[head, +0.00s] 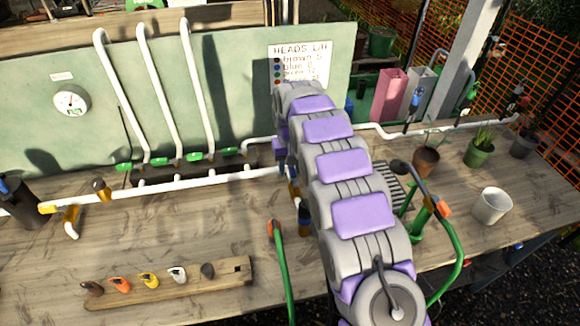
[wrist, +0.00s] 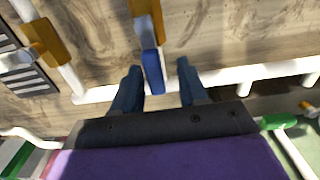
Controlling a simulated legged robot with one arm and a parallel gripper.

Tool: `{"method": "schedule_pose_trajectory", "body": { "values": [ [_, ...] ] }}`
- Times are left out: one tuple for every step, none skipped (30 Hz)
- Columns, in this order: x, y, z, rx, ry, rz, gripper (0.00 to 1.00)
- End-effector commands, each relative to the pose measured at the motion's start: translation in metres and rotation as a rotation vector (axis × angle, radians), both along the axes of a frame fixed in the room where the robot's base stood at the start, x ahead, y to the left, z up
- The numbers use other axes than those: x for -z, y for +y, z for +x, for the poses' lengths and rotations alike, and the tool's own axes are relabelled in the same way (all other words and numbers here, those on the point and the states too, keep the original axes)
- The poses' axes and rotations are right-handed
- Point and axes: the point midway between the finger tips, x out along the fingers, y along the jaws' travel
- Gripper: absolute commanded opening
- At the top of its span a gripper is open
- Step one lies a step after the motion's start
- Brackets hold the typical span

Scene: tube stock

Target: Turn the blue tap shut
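The blue tap's lever (wrist: 153,72) shows in the wrist view, joined to a brass-coloured body (wrist: 145,12). The lever points across the white pipe (wrist: 215,77). My gripper (wrist: 160,66) is open, with one dark blue finger on each side of the lever. A gap shows between the lever and the right finger; the left finger is closer, and I cannot tell if it touches. In the head view my arm covers most of this spot; a blue and brass part (head: 305,218) shows at the arm's edge.
A brass tap with a white outlet (wrist: 45,40) stands beside it in the wrist view. A green hose (head: 280,262) with an orange end rises near my arm. A wooden rack (head: 170,288) holds several coloured hose heads. A white cup (head: 492,206) and potted plants stand at right.

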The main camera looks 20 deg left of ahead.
Motion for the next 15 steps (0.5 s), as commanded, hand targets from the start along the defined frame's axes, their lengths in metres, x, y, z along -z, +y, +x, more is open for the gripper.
{"method": "schedule_pose_trajectory", "body": {
  "values": [
    [-0.0006, -0.0017, 0.0002, 0.001, 0.001, 0.001, 0.37],
    [-0.0009, -0.0024, 0.0003, 0.001, 0.000, 0.002, 0.34],
    [-0.0011, -0.0031, 0.0003, 0.002, 0.000, 0.002, 0.30],
    [-0.0013, -0.0036, 0.0003, 0.002, 0.001, 0.003, 0.27],
    [-0.0014, -0.0038, 0.0003, 0.002, 0.001, 0.003, 0.25],
    [-0.0015, -0.0040, 0.0004, 0.002, 0.001, 0.003, 0.21],
    [-0.0014, -0.0039, 0.0003, 0.002, 0.001, 0.003, 0.18],
    [-0.0013, -0.0038, 0.0003, 0.002, 0.001, 0.003, 0.15],
    [-0.0012, -0.0033, 0.0003, 0.002, 0.000, 0.002, 0.11],
    [-0.0011, -0.0030, 0.0002, 0.002, 0.000, 0.002, 0.08],
    [-0.0009, -0.0027, 0.0002, 0.002, 0.001, 0.001, 0.05],
    [-0.0007, -0.0022, 0.0002, 0.002, 0.001, 0.001, 0.02],
    [-0.0006, -0.0019, 0.0003, 0.002, 0.000, 0.000, 0.00],
    [-0.0005, -0.0017, 0.0003, 0.002, 0.000, 0.000, 0.00],
    [-0.0004, -0.0014, 0.0005, 0.002, 0.000, 0.000, 0.00]
  ]
}}
